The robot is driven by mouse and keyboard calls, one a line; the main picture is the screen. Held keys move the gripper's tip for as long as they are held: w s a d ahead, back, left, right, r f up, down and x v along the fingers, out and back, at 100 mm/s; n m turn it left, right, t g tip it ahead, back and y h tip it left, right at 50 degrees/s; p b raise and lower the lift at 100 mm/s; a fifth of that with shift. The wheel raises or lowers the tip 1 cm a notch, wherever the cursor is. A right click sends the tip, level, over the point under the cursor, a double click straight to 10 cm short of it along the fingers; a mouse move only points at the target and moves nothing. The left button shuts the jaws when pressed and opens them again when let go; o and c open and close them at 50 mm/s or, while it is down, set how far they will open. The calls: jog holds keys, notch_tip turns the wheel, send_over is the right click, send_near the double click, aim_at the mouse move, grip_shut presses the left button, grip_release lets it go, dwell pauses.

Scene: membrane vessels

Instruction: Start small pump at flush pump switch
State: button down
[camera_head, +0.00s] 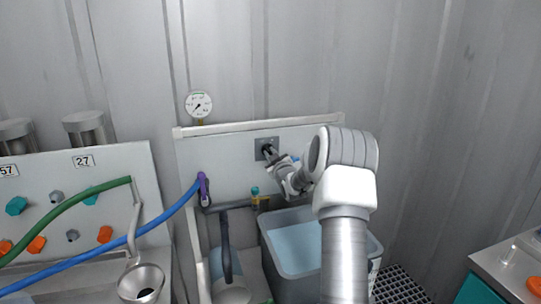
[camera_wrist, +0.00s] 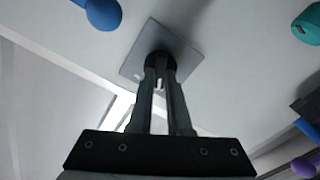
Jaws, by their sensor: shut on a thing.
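The flush pump switch is a dark knob on a grey square plate (camera_head: 261,144) on the white panel (camera_head: 222,152). In the wrist view the plate (camera_wrist: 188,58) is straight ahead and the black knob (camera_wrist: 160,58) sits at its middle. My gripper (camera_head: 270,152) reaches the switch from the lower right. In the wrist view the two dark fingers of my gripper (camera_wrist: 160,70) are closed around the knob, with a narrow gap between them further back. The fingertips partly hide the knob, and its turned position is hard to tell.
A round gauge (camera_head: 199,104) stands above the panel. A blue handle (camera_wrist: 103,13) and a teal knob (camera_wrist: 308,24) are near the switch. A grey tub of water (camera_head: 300,245) stands below. Blue (camera_head: 120,242) and green (camera_head: 75,203) hoses run at left.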

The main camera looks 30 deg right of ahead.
jog(key=shift+f, duration=0.1)
jog(key=m+b, duration=0.2)
jog(key=m, duration=0.3)
jog(key=shift+d+b, duration=0.15)
jog(key=shift+b, duration=0.15)
jog(key=m, duration=0.3)
jog(key=shift+m+b, duration=0.3)
jog(key=shift+m, duration=1.5)
jog(key=c, duration=0.9)
grip_release()
jog(key=shift+o, duration=0.2)
jog(key=shift+s, duration=0.1)
